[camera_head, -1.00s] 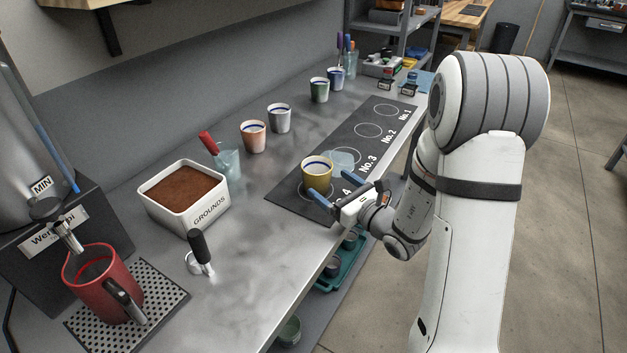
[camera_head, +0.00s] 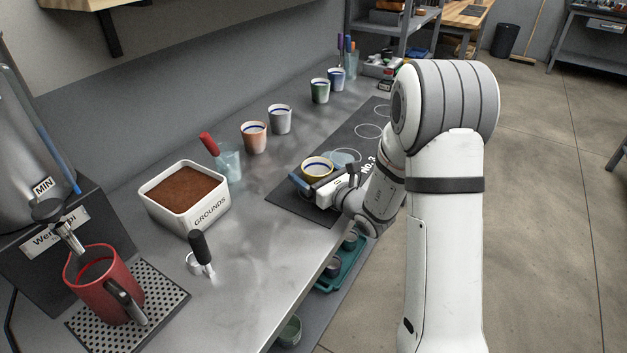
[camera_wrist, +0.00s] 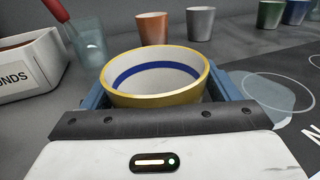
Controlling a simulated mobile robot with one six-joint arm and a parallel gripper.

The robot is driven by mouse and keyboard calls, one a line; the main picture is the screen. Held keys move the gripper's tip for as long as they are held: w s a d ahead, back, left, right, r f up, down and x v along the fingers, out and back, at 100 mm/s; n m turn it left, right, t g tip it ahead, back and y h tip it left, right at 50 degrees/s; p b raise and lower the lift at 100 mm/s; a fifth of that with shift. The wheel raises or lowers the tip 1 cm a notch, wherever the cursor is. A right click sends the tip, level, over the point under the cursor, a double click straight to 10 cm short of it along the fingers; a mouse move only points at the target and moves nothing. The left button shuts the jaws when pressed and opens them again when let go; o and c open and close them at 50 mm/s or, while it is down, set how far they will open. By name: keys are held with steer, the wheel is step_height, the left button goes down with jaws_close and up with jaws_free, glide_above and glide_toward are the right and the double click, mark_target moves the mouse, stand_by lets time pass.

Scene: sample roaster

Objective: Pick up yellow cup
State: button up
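The yellow cup (camera_head: 317,164) stands upright on the dark numbered mat (camera_head: 290,200), its lower part hidden by my gripper. In the wrist view the yellow cup (camera_wrist: 155,100) shows its yellow rim, white inside and blue inner band, and looks empty. My gripper (camera_head: 322,178) is low over the mat, at the cup's near side. In the wrist view its blue fingers (camera_wrist: 160,90) reach along both sides of the cup, spread wide. The gripper looks open around the cup; finger contact is hidden.
A glass with a red-handled tool (camera_head: 227,162), a grounds box (camera_head: 188,196) and orange (camera_head: 254,138), grey (camera_head: 279,119), green (camera_head: 320,91) and blue (camera_head: 336,79) cups stand behind and left. A red pitcher (camera_head: 95,285) stands front left. The counter's front edge is near my arm.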

steer(key=c, duration=1)
steer(key=shift+c, duration=0.2)
steer(key=shift+r, duration=0.15)
